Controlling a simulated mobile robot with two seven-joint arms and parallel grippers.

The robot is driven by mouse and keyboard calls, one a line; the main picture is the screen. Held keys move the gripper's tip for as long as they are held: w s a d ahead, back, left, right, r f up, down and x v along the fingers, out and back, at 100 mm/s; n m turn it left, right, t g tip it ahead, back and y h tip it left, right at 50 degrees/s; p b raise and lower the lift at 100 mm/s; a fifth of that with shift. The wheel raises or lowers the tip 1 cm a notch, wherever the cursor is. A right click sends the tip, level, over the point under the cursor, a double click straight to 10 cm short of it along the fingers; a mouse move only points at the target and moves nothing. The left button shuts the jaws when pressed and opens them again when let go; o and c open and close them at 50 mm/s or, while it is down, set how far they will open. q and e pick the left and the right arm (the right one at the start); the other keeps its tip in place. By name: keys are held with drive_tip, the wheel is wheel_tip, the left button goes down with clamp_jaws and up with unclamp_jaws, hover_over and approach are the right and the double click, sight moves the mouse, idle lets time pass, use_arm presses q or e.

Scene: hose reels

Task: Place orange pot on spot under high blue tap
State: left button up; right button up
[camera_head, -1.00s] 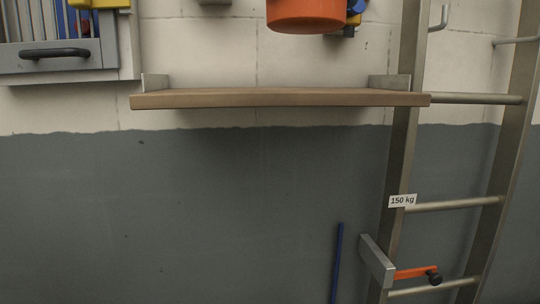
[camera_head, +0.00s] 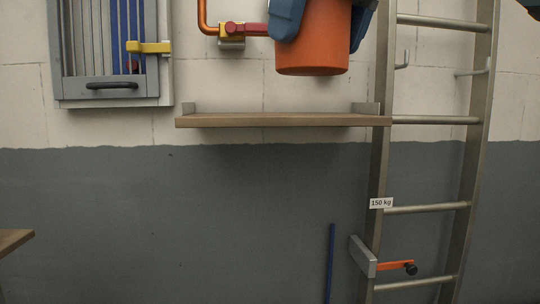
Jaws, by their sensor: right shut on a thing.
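The orange pot (camera_head: 312,56) hangs upright in the air at the upper middle, in front of the wall. My right gripper (camera_head: 320,40) has its blue-grey fingers on both sides of the pot and is shut on it. The pot's top is cut off by the picture's upper edge. In the picture, the pot's bottom is above a brown wooden shelf (camera_head: 285,121), with a gap between them. No blue tap shows now, and no marked spot can be made out.
A red-handled valve (camera_head: 255,29) on an orange pipe (camera_head: 203,15) is left of the pot. A grey cabinet (camera_head: 108,50) hangs at the upper left. A metal ladder (camera_head: 378,160) stands right of the shelf. A table corner (camera_head: 14,240) shows at lower left.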

drive_tip(key=w+d+f+n+g+y, duration=0.1)
drive_tip(key=w+d+f+n+g, duration=0.3)
drive_tip(key=f, duration=0.6)
drive_tip(key=w+d+f+n+t, duration=0.1)
drive_tip(key=w+d+f+n, duration=0.1)
drive_tip(key=w+f+n, duration=0.6)
drive_tip(key=w+d+f+n+g+y, duration=0.1)
drive_tip(key=w+d+f+n+g, duration=0.2)
drive_tip(key=f, duration=0.9)
drive_tip(key=s+d+f+n+h, duration=0.1)
drive_tip(key=s+d+f+n, duration=0.2)
drive_tip(key=f, duration=0.7)
drive_tip(key=s+d+f+n+g+h, duration=0.1)
drive_tip(key=s+d+f+n+h, duration=0.1)
drive_tip(key=f+n, duration=0.4)
drive_tip(key=s+d+f+n+g+h, duration=0.1)
drive_tip(key=s+d+f+n, duration=0.3)
drive_tip(key=f, duration=1.1)
drive_tip(key=shift+d+n+h, duration=0.6)
drive_tip(key=shift+d+n, duration=0.1)
drive_tip(key=shift+d, duration=0.1)
